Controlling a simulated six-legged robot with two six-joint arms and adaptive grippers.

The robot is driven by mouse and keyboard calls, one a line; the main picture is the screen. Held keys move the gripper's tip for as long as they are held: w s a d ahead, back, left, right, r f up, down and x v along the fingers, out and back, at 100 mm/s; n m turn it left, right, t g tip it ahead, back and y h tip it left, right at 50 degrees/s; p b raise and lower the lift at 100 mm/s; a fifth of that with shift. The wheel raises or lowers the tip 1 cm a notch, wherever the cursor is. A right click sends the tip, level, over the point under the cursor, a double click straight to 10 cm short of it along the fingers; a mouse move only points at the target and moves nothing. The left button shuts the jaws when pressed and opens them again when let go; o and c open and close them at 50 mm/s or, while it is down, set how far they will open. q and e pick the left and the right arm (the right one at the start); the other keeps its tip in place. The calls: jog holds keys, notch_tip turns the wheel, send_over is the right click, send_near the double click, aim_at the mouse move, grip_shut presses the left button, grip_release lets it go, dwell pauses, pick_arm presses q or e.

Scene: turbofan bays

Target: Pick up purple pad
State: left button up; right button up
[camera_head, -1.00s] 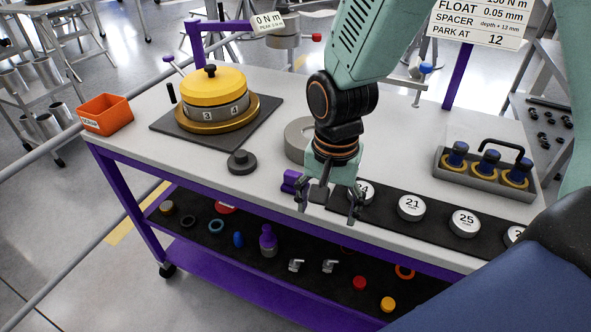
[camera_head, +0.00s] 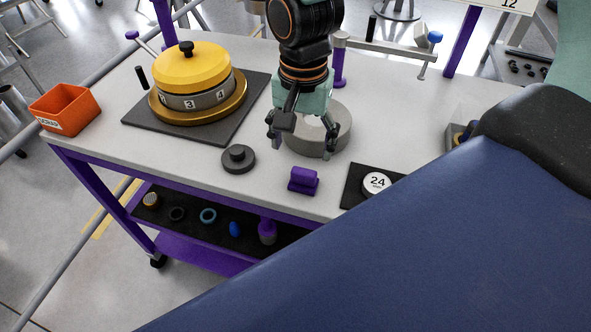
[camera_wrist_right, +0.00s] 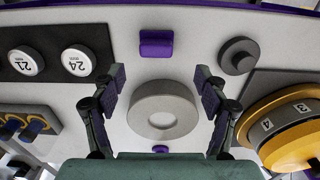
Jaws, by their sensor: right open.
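The purple pad (camera_head: 304,180) is a small block with a raised grip, lying on the grey-white cart top near its front edge. It also shows in the right wrist view (camera_wrist_right: 156,43), top centre, with nothing touching it. My right gripper (camera_head: 277,150) is open and empty. In the head view it hangs behind the pad, in front of the grey ring (camera_head: 335,138). In the right wrist view its two fingers (camera_wrist_right: 163,88) stand apart on either side of the ring, with the pad beyond the fingertips. My left gripper is not in view.
A dark grey knobbed disc (camera_head: 238,159) lies left of the pad. A black mat with a disc marked 24 (camera_head: 376,184) lies right of it. A yellow-topped dial unit (camera_head: 191,67) and an orange bin (camera_head: 64,108) stand left. Bare tabletop surrounds the pad.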

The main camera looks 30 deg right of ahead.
aim_at(304, 172)
jog(key=shift+s+d+f, duration=0.1)
jog(key=shift+s+f, duration=0.15)
jog(key=shift+f, duration=0.1)
notch_tip(304, 172, down, 6)
jog(key=shift+f+b, duration=0.25)
jog(key=shift+b, duration=0.5)
jog(key=shift+s+f, duration=0.1)
jog(key=shift+f, duration=0.05)
jog(key=shift+s+d, duration=0.1)
jog(key=shift+w+f, duration=0.1)
jog(key=shift+w, duration=0.1)
jog(key=shift+c, duration=1.4)
jog(key=shift+s, duration=0.15)
jog(key=c, duration=1)
jog(key=shift+o, duration=0.2)
